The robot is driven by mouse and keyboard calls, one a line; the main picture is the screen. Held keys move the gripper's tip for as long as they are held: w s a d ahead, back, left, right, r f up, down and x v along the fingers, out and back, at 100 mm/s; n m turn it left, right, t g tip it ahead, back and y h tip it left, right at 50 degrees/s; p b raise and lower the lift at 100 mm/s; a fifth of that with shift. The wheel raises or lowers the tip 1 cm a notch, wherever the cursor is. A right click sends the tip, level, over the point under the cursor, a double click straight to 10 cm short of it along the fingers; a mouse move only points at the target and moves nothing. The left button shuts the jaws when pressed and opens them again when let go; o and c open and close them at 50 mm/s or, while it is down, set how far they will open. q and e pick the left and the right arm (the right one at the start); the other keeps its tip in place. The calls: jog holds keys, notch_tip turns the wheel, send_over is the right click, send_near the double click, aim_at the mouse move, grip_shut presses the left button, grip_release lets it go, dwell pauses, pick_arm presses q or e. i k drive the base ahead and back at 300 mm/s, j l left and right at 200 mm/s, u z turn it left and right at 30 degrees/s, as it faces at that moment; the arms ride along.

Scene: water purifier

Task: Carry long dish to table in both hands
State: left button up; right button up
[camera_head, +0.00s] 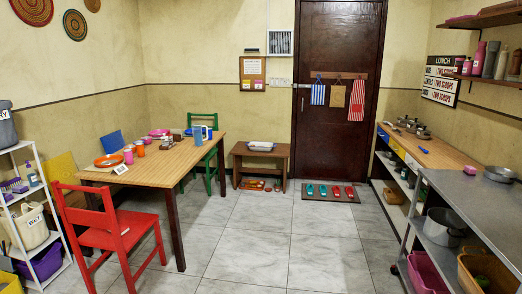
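Neither of my grippers shows in this view, and nothing is seen touching the dish.
A red chair (105,232) stands at the table's front and a green chair (202,122) behind it. A white shelf rack (40,190) is at far left. A metal counter (480,196) lines the right. Slippers lie on a doormat (331,199). The tiled floor (285,240) between is clear.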

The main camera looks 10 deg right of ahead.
aim_at(161, 161)
jog(key=i+z, duration=0.2)
jog(key=i, duration=3.35)
jog(key=i+z, duration=0.1)
jog(key=i, duration=1.55)
jog(key=i+j, duration=0.2)
jog(key=i, duration=1.45)
